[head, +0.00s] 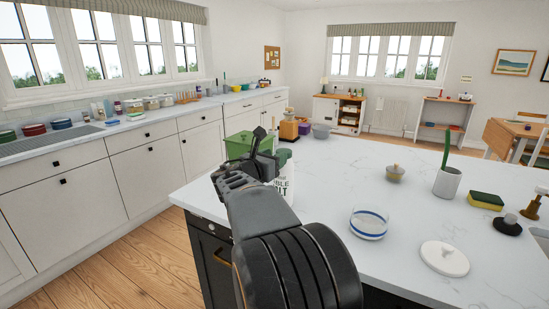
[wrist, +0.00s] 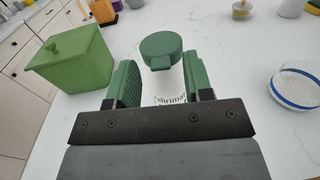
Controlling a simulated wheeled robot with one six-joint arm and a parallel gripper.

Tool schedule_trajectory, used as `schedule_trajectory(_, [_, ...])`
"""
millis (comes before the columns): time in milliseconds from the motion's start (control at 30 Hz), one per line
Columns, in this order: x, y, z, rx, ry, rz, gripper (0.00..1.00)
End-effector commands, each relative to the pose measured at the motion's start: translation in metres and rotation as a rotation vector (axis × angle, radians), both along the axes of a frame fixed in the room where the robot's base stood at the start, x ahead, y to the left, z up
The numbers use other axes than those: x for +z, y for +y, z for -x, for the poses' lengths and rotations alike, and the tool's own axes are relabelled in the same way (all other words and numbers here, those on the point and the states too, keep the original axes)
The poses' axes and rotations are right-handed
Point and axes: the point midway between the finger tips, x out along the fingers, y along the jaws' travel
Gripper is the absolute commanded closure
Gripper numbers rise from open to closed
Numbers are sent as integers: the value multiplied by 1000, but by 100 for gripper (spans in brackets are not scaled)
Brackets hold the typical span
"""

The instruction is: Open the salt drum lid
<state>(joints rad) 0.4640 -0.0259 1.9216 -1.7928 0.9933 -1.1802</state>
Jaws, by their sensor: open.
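The white salt drum (head: 284,184) stands on the island worktop, partly hidden behind my arm in the head view. In the wrist view the drum (wrist: 162,89) is upright, with a green lid (wrist: 162,45) that looks shut and has a small tab on its near side. My gripper (wrist: 160,78) is open, with one green-padded finger at each side of the drum in the picture. I cannot tell whether the fingers touch it.
A green lidded box (wrist: 70,62) stands close on the left. A blue-rimmed glass dish (head: 369,222), a white round lid (head: 444,258), a pot with a green brush (head: 447,181) and a sponge (head: 486,200) are on the right. The worktop between is clear.

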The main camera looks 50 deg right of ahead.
Motion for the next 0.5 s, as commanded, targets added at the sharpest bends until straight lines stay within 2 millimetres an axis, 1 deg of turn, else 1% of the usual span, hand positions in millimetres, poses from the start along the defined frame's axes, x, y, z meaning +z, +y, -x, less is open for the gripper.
schedule_trajectory(133, [0,-5,0,-2,0,0,53])
schedule_trajectory(400, [0,-5,0,-1,-1,0,53])
schedule_trajectory(500, [0,-5,0,-1,-1,0,63])
